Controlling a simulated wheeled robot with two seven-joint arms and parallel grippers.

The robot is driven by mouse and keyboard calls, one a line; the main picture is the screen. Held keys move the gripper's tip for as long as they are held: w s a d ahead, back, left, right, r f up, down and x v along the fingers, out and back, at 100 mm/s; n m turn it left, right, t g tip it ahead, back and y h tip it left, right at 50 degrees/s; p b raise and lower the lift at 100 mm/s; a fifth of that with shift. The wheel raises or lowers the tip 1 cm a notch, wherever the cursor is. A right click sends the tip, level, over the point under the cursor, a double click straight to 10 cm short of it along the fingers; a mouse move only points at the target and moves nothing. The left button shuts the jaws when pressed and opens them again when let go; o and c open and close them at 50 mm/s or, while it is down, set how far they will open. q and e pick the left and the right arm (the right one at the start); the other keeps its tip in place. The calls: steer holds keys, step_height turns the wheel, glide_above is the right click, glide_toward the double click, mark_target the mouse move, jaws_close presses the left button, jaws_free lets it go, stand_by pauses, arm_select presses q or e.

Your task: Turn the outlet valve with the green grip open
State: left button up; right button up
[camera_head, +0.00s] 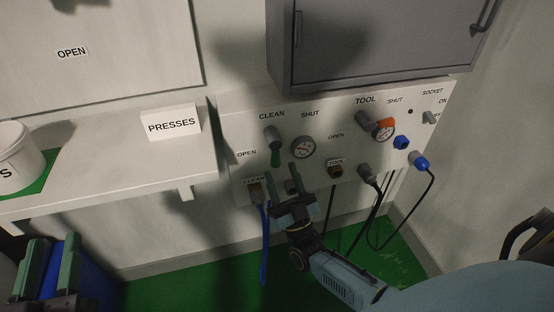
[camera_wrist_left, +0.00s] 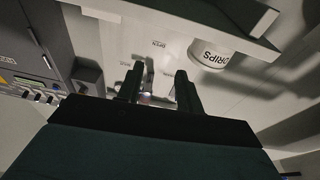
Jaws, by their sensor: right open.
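The outlet valve with the green grip (camera_head: 275,157) is on the white wall panel under the word CLEAN. Its grey hub (camera_head: 271,136) is at the top and the grip points down. OPEN is printed to its lower left and SHUT to its upper right. My right gripper (camera_head: 283,182) is open just below the grip, fingers pointing up at the panel; I cannot tell whether they touch it. My left gripper (camera_head: 54,262) is at the lower left, far from the valve, with fingers apart. The left wrist view shows the same open fingers (camera_wrist_left: 158,88).
A dial gauge (camera_head: 302,147) is right of the valve. An orange-grip valve (camera_head: 385,123) is under TOOL. A blue hose (camera_head: 265,240) hangs from the CLEAN outlet (camera_head: 255,193). A grey cabinet (camera_head: 370,45) overhangs the panel. A shelf (camera_head: 120,170) with a white bucket (camera_head: 15,155) is left.

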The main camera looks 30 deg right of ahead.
steer(key=v, duration=0.8)
